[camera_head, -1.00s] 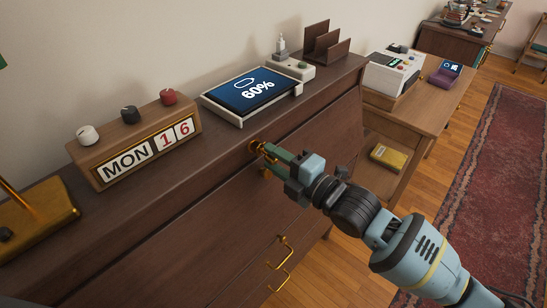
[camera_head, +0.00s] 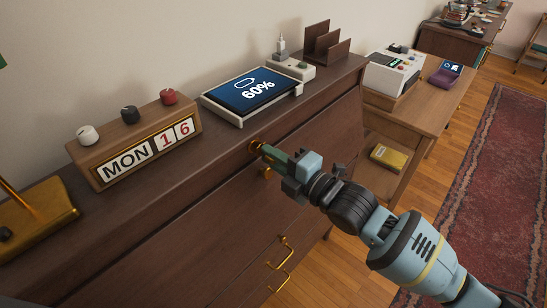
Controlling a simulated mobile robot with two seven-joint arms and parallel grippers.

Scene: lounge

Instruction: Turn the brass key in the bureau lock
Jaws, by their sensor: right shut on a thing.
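The dark wooden bureau (camera_head: 215,205) runs diagonally across the view. A round brass lock fitting (camera_head: 255,146) sits on its front, just below the top edge. My right gripper (camera_head: 268,152) reaches in from the lower right, with its green fingertips right at the lock. It is shut on the brass key, which is mostly hidden by the fingers, so its angle cannot be told. A small brass knob (camera_head: 266,173) shows just below the fingers. My left gripper is not in view.
On the bureau top stand a calendar block (camera_head: 140,140), a tablet (camera_head: 250,90) on a white stand and a dark wooden rack (camera_head: 325,45). A brass drawer handle (camera_head: 281,264) juts out lower down. A side table (camera_head: 435,100) stands beyond the bureau.

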